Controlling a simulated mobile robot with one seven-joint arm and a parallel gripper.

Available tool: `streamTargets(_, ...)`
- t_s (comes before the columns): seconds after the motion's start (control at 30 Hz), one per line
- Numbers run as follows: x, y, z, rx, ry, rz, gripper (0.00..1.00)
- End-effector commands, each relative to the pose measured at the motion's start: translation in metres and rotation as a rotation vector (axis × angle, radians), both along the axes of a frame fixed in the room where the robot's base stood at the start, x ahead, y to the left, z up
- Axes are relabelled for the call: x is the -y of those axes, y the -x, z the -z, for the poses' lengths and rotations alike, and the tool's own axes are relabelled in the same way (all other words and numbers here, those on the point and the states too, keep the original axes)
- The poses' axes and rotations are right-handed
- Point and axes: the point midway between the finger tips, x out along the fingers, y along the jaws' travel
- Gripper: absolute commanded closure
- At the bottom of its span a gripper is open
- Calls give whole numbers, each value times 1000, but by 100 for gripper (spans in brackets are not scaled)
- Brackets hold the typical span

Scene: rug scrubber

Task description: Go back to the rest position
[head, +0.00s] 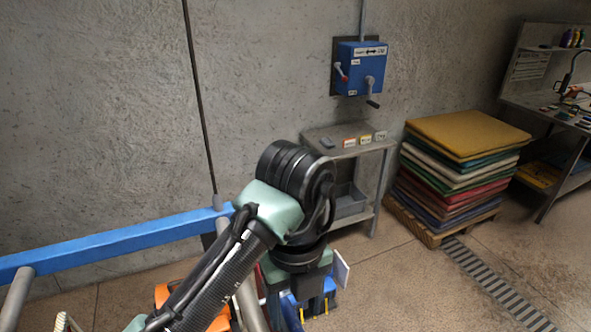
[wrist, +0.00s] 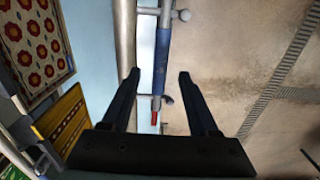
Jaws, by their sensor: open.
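My gripper (head: 315,311) hangs below the black wrist joint at the lower middle of the head view, close to the blue and orange machine parts. In the wrist view my gripper (wrist: 158,78) is open, with its two dark fingers well apart. A blue handle-like bar (wrist: 162,60) with a red end shows between and beyond the fingers. I see no contact with it, but the depth is hard to judge. My bent arm covers part of the machine in the head view.
A blue rail (head: 110,245) crosses the left. An orange part (head: 170,294) lies low beside my arm. A grey stand (head: 351,150) and a stack of rugs (head: 462,170) stand right; a blue crank box (head: 361,68) is on the wall. Floor near the drain grate (head: 490,280) is clear.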

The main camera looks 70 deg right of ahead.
Motion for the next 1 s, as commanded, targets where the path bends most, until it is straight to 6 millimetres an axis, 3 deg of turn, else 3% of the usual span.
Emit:
streamTargets(0.1, 0, -1, -27, 6, 1, 0, 39)
streamTargets(0.3, 1, -1, -54, 3, 1, 0, 39)
streamTargets(0.77, 1, 0, -66, 0, 6, -3, 39)
streamTargets(0.9, 28, 0, -78, -12, 183, -142, 39)
streamTargets(1.0, 65, -8, -110, -64, 467, -377, 39)
